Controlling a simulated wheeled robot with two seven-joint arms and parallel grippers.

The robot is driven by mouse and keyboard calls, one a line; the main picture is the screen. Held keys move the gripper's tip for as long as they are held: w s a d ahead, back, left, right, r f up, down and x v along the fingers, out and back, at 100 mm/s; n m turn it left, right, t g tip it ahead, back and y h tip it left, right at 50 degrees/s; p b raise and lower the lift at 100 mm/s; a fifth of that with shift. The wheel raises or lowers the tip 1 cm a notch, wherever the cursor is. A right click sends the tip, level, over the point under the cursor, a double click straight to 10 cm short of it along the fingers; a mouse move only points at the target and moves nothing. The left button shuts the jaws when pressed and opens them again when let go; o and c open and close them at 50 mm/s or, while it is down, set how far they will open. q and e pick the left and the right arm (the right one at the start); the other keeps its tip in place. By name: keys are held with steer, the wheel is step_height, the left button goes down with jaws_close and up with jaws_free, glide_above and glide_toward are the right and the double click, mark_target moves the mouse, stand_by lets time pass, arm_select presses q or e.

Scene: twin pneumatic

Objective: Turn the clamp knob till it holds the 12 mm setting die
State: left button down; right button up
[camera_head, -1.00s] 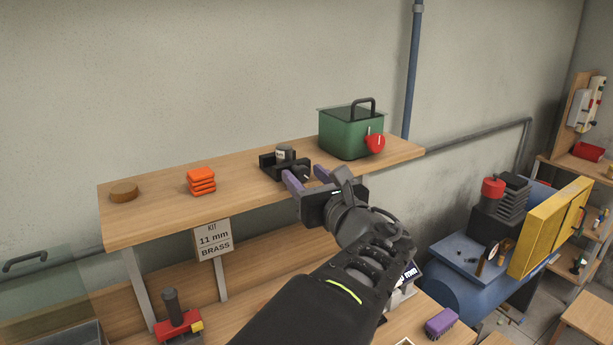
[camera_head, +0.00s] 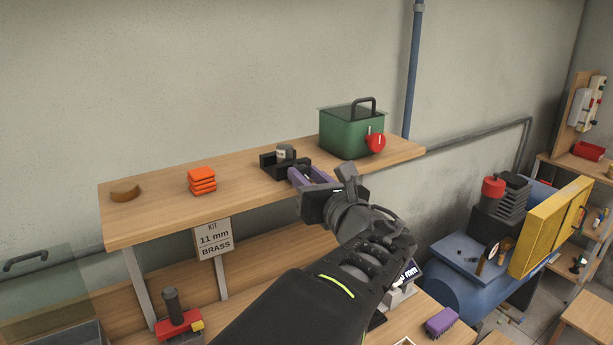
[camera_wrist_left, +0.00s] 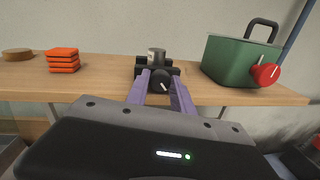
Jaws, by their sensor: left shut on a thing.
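The black clamp (camera_head: 270,165) stands on the upper wooden shelf, left of the green box. The setting die (camera_head: 284,152), a small grey cylinder, sits upright in the clamp; it also shows in the left wrist view (camera_wrist_left: 156,56). The clamp's black knob (camera_wrist_left: 160,80) with a white pointer line faces my left gripper. My left gripper (camera_wrist_left: 160,86) has its two purple fingers on either side of the knob, shut on it. In the head view the left gripper (camera_head: 300,176) hides most of the knob. My right gripper is not in view.
The green box (camera_head: 345,135) with a red knob (camera_head: 376,142) stands right of the clamp. Orange pads (camera_head: 202,180) and a brown disc (camera_head: 125,192) lie to the left on the shelf (camera_head: 160,205).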

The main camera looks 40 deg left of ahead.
arm_select(q)
steer(key=shift+m, duration=0.9)
steer(key=c, duration=1.1)
jaws_free()
steer(key=shift+d, duration=0.15)
steer(key=shift+b+v, duration=0.8)
steer(key=shift+v, duration=3.05)
